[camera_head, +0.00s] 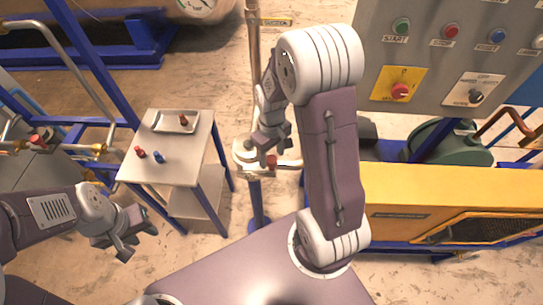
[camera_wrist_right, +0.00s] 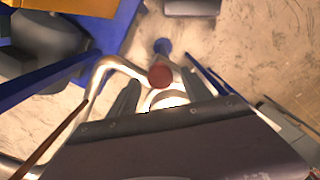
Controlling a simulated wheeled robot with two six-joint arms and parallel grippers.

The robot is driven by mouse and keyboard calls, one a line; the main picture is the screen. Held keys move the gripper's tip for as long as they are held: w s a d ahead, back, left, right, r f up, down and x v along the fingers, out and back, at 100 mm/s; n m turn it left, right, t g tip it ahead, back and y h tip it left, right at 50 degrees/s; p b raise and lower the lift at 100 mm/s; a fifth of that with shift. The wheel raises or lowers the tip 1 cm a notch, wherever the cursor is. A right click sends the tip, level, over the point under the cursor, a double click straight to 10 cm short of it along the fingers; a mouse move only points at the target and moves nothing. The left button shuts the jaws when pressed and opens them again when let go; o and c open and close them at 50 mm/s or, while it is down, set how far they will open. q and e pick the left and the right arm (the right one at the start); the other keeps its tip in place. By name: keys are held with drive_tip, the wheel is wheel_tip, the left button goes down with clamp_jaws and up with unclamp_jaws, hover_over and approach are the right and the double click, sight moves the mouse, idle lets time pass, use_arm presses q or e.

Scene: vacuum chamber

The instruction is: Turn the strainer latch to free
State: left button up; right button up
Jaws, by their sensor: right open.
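A red knob (camera_head: 271,161), which looks like the strainer latch, sits on the pale strainer body (camera_head: 246,155) on a vertical pipe in the middle of the head view. In the right wrist view the red knob (camera_wrist_right: 160,76) lies ahead, between the lines of the two fingers. My right gripper (camera_head: 266,152) is open around or just above the knob; I cannot tell whether a finger touches it. In the wrist view the gripper (camera_wrist_right: 158,92) partly hides the bright metal body below the knob. My left gripper (camera_head: 134,241) is open and empty, low at the left.
A small cart (camera_head: 185,165) stands left of the pipe, with a tray (camera_head: 163,121) and red and blue pieces on top. A grey control panel (camera_head: 445,60) and a yellow cabinet (camera_head: 430,205) are on the right. Blue frame bars (camera_head: 95,60) stand at the left.

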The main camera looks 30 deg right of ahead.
drive_tip(key=shift+f, duration=0.8)
drive_tip(key=shift+c, duration=0.4)
clamp_jaws()
idle(0.5)
